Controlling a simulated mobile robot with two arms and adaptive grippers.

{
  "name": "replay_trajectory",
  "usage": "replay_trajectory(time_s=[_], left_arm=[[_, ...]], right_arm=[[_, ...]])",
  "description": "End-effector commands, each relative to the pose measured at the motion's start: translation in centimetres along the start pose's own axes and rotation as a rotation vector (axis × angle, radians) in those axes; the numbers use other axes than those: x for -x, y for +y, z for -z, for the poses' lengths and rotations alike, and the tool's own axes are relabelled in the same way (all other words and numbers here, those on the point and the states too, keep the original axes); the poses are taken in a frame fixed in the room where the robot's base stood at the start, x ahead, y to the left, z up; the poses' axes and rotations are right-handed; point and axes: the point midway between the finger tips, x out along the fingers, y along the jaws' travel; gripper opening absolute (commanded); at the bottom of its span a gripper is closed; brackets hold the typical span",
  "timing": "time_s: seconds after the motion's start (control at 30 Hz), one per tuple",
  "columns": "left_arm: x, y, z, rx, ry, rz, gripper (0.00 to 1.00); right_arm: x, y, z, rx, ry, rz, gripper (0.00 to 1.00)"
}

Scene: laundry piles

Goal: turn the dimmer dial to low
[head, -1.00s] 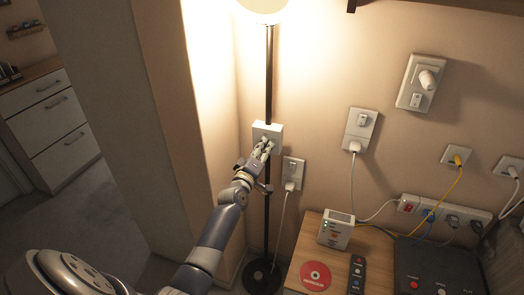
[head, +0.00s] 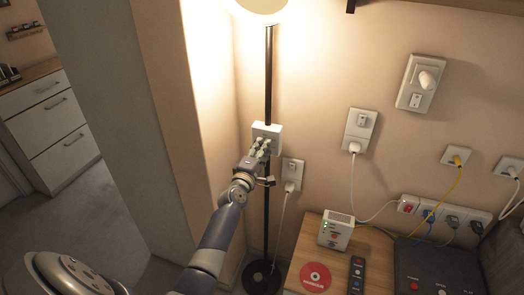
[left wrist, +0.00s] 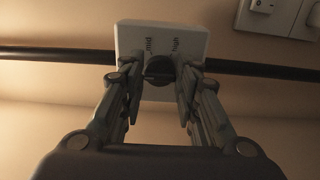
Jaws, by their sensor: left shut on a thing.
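A white dimmer box (head: 267,132) is fixed on the black pole (head: 268,75) of a lit floor lamp. In the left wrist view the box (left wrist: 137,36) fills the top middle, with small dark markings above its dark round dial (left wrist: 158,68). My left gripper (head: 261,149) is at the front of the box. Its two fingers (left wrist: 160,82) stand on either side of the dial, shut on it. In the head view the gripper hides the dial. My right gripper is not in view.
The lamp's shade (head: 259,8) glows above. A wall socket (head: 292,174) with a plugged cord is just right of the pole. A wooden stand (head: 297,258) with a white router (head: 336,231), red disc (head: 315,276) and remote (head: 357,274) lies lower right.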

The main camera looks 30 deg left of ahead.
Motion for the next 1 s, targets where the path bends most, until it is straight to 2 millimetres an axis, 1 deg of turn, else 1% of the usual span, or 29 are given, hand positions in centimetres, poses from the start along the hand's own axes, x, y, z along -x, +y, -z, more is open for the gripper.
replay_trajectory(time_s=[0.33,0.37,0.4,0.43,0.47,0.83,0.93,1.0], left_arm=[[0.0,-0.1,0.0,0.007,0.000,0.001,0.06],[0.0,-0.1,0.0,0.007,0.000,0.002,0.32],[0.0,-0.1,0.0,0.007,0.000,0.002,0.41],[0.0,-0.1,0.0,0.007,0.000,0.001,0.48],[0.0,-0.1,0.0,0.006,0.000,0.001,0.50],[0.2,-0.1,0.0,0.005,0.000,0.001,0.50],[0.9,-0.2,-0.1,0.005,-0.001,0.002,0.50],[1.7,-0.2,-0.1,0.006,-0.001,0.002,0.50]], right_arm=[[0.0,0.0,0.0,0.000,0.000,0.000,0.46],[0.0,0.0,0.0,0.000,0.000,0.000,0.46],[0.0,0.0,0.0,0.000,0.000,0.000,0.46],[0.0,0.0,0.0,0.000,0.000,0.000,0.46],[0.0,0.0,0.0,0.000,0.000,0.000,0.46],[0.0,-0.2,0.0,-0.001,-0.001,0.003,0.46],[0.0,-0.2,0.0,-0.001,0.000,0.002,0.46],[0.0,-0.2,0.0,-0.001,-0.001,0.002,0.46]])
